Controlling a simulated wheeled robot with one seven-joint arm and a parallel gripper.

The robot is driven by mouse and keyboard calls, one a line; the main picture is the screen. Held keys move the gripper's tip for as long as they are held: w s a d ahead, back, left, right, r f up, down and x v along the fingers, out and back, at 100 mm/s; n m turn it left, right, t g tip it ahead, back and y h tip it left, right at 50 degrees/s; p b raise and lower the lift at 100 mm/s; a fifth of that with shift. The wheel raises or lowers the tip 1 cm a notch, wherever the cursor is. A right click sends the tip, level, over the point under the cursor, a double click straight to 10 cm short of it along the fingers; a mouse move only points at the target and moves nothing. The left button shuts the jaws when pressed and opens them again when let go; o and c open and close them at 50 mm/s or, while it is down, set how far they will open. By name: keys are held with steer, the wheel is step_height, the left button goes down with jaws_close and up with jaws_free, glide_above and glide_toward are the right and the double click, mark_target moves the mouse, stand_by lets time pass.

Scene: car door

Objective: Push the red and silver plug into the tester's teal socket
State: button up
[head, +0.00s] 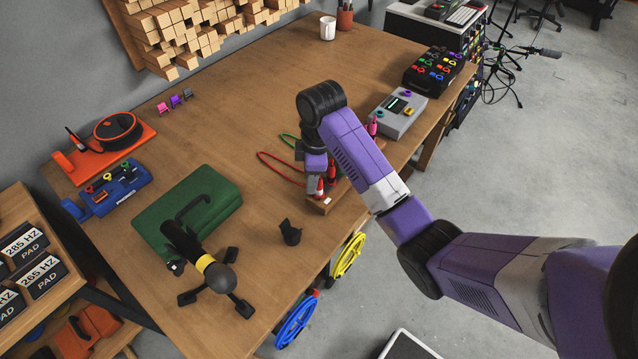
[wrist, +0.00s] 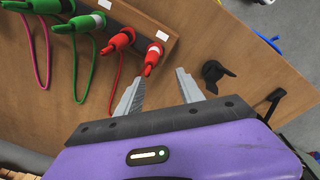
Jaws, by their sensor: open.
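Several coloured plugs stand in a wooden rack (wrist: 172,28). The endmost red plug, with a pale silvery band (wrist: 153,58), is just beyond my open gripper (wrist: 160,82) in the wrist view. That plug also shows in the head view (head: 320,188), at the rack's near end, below my gripper (head: 317,172). Another red plug (wrist: 121,39) is beside it. The jaws look empty; contact is unclear. A grey box (head: 397,114) with coloured rings, including a small teal one, stands beyond the rack. A blue box (head: 112,189) with coloured rings is at the left. Which is the tester is unclear.
A small black clip-like part (head: 290,233) lies near the rack. A green case (head: 187,213) and a microphone stand (head: 207,268) occupy the front left. Red and green cables loop behind the rack. The table middle (head: 235,115) is clear.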

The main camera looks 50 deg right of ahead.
mark_target(320, 186)
steer(key=shift+s+d+r+n+g, duration=0.15)
steer(key=shift+s+d+r+g, duration=0.2)
steer(key=shift+s+d+r, duration=0.2)
steer(key=shift+s+d+r+n+g, duration=0.15)
steer(key=shift+s+d+r+g, duration=0.25)
steer(key=shift+d, duration=0.25)
steer(key=shift+f, duration=0.1)
step_height(320, 186, down, 2)
steer(key=shift+f+b, duration=0.25)
steer(key=shift+b, duration=0.45)
steer(key=shift+w+f+p, duration=0.25)
steer(key=shift+f, duration=1.05)
steer(key=shift+w+f+p, duration=0.2)
steer(key=shift+f, duration=1.1)
steer(key=shift+c, duration=0.5)
